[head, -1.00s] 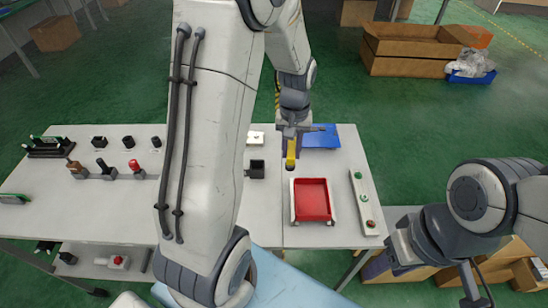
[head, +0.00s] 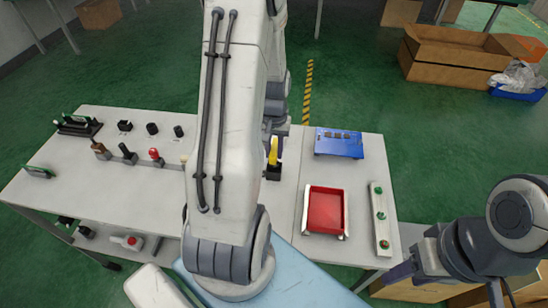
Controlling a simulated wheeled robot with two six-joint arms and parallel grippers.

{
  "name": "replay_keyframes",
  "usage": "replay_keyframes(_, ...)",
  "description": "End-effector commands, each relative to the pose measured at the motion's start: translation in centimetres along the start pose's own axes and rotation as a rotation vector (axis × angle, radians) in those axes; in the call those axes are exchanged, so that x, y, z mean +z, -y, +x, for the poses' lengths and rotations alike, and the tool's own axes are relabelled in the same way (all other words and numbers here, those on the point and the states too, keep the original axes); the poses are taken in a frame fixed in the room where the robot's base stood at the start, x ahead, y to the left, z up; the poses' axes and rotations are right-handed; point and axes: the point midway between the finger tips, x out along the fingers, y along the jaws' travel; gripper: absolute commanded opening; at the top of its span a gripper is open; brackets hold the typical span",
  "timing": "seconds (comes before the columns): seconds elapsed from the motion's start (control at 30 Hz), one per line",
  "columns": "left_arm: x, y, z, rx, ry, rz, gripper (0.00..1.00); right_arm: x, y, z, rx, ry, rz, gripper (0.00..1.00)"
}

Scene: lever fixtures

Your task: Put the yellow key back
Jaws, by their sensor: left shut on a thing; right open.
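The yellow key (head: 273,151) is upright at the right side of my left arm, over a small black square holder (head: 273,173) on the white table. Its lower end meets the holder's top in the picture; I cannot tell how far it is inside. My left gripper (head: 277,134) is shut on the key's upper part and is partly hidden behind my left arm. My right gripper (head: 442,284) is open and empty at the lower right, off the table's front right corner.
A red tray (head: 325,211) lies right of the holder, with a blue panel (head: 339,143) behind it. Several levers, including a red one (head: 155,156), stand left of my arm.

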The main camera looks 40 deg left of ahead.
Motion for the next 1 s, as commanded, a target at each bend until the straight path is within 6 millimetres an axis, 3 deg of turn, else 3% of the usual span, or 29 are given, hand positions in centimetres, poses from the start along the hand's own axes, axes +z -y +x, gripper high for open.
replay_keyframes(0.23, 0.2, 0.1, 3.4, 0.0, 0.007, 0.0, 0.0, 0.0, 0.0, -0.6, 0.0, 0.0, 0.0, 0.5)
replay_keyframes(0.67, 0.1, 0.1, 4.3, 0.0, 0.002, -0.001, 0.0, 0.0, 0.0, -0.2, 0.0, 0.0, 0.0, 0.5)
replay_keyframes(0.7, 0.1, 0.1, 4.2, 0.0, 0.002, -0.001, 0.35, 0.0, 0.0, -0.3, 0.0, 0.0, 0.0, 0.5)
replay_keyframes(0.77, 0.1, 0.1, 4.2, 0.0, 0.002, -0.001, 0.57, 0.0, 0.0, -0.3, 0.0, 0.0, 0.0, 0.5)
replay_keyframes(1.0, 0.1, 0.1, 4.2, 0.0, 0.002, -0.001, 0.57, 0.0, 0.0, -0.3, 0.0, 0.0, 0.0, 0.5)
